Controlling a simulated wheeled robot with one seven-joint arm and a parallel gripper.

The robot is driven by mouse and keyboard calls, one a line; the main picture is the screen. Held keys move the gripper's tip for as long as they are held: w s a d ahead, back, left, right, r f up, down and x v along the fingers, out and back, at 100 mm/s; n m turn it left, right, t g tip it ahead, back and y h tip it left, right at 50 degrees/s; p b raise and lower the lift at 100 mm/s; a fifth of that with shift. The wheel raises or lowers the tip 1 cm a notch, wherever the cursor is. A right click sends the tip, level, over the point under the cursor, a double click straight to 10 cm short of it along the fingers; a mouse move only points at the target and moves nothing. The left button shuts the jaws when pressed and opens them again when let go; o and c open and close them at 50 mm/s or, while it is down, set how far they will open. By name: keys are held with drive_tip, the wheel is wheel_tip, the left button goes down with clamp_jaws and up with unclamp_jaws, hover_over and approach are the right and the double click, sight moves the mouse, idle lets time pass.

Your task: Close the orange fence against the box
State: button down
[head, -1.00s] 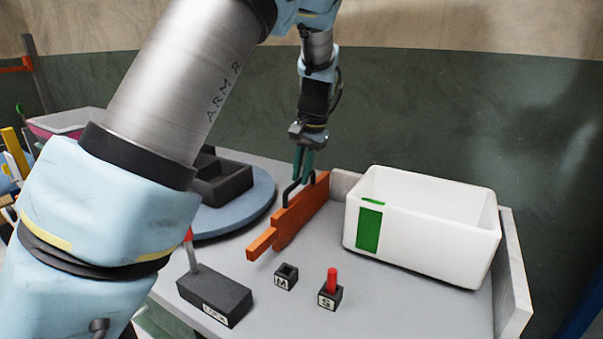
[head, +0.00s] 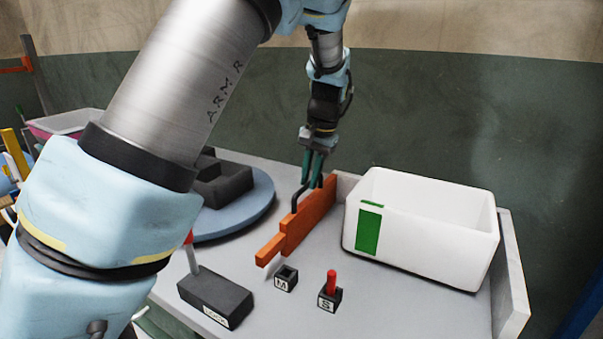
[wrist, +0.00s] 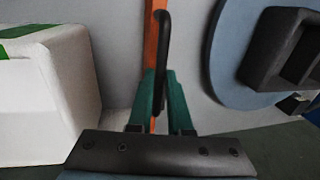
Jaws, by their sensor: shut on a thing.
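The orange fence (head: 308,216) stands upright on the grey table, to the left of the white box (head: 425,238), with a strip of bare table between them. The box has a green patch on its near left corner. My gripper (head: 312,184) reaches down from above and is shut on the fence's black handle (head: 294,200). In the wrist view the green fingers (wrist: 156,98) close around the handle (wrist: 163,45), with the orange fence (wrist: 151,45) beside it and the white box (wrist: 50,95) at left, apart from the fence.
A blue round turntable (head: 225,222) with a black foam block lies left of the fence. In front are a black lock block (head: 215,297) with a lever, an M socket (head: 286,279) and an S socket (head: 329,298) with a red peg. A low wall (head: 515,275) edges the right side.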

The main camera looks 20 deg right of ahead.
drive_tip(key=s+d+p, duration=0.1)
drive_tip(key=s+d, duration=0.2)
drive_tip(key=s, duration=0.1)
drive_tip(key=shift+d, duration=0.2)
drive_tip(key=c, duration=0.8)
unclamp_jaws()
drive_tip(key=shift+c, duration=0.2)
wheel_tip(320, 180, up, 11)
drive_tip(key=s+d+b, duration=0.1)
drive_tip(key=shift+s+f+b, duration=0.15)
drive_tip(key=shift+s+b, duration=0.15)
drive_tip(key=shift+s, duration=0.05)
drive_tip(key=shift+d, duration=0.1)
